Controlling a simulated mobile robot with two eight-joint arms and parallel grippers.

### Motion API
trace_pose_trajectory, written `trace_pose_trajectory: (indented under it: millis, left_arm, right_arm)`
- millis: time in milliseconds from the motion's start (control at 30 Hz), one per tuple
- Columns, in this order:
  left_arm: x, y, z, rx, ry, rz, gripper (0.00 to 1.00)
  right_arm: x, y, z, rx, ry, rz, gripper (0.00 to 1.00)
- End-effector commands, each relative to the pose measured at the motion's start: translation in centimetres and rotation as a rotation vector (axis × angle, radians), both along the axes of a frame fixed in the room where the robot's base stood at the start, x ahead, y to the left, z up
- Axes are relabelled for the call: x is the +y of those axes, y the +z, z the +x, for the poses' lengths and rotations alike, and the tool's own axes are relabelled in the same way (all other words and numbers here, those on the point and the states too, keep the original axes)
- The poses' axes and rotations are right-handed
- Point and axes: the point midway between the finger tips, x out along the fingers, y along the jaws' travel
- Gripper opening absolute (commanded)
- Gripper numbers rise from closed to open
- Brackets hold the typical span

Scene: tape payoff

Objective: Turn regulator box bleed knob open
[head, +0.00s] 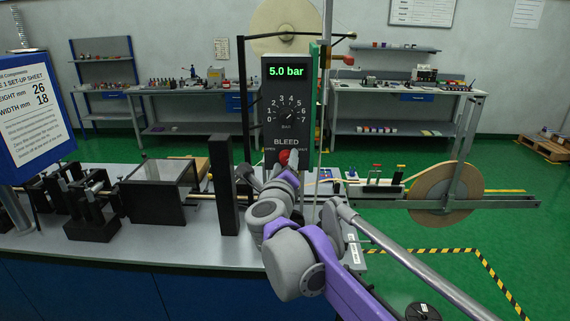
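The dark regulator box (265,102) stands upright on the bench, with a green "5.0 bar" display above a dial marked 0 to 7. Below the dial is the word BLEED, with OPEN lettered on the left and another, hard-to-read label on the right. The red bleed knob (284,157) is under it, partly hidden by my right gripper. My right gripper (288,166) is up at the knob from below; its fingertips are too small and covered to tell their opening or whether they touch it. My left gripper is not in view.
A black upright post (223,185) stands just left of the box. A dark open-fronted guard (155,195) sits farther left on the bench (185,245). A large tape reel (432,190) hangs at the right. A set-up sheet board (30,115) is at far left.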

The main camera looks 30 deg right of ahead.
Motion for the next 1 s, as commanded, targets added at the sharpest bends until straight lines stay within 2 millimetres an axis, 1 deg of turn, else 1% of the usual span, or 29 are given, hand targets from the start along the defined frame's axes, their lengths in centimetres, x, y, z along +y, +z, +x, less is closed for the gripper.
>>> trace_pose_trajectory:
  millis: [33, 167, 200, 300, 667, 867, 1000]
  left_arm:
    - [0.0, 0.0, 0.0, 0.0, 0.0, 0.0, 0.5]
    - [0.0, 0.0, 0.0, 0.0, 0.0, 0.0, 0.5]
    - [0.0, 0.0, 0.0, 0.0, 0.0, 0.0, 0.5]
    - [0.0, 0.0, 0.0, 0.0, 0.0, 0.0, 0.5]
    - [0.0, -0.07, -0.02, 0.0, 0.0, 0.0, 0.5]
    - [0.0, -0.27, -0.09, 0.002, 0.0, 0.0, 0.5]
    - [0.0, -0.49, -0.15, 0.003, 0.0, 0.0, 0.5]
  right_arm:
    - [0.01, 0.0, -0.01, 0.0, 0.0, 0.0, 0.46]
    - [0.01, 0.01, -0.02, 0.0, 0.0, 0.0, 0.23]
    - [0.01, 0.01, -0.02, 0.0, 0.0, 0.0, 0.16]
    - [0.01, 0.02, -0.02, 0.0, 0.0, 0.0, 0.0]
    - [0.0, 0.0, -0.02, 0.016, -0.001, -0.026, 0.0]
    - [-0.02, -0.09, -0.03, 0.066, -0.002, -0.106, 0.0]
    - [-0.03, -0.13, -0.04, 0.124, -0.002, -0.201, 0.0]
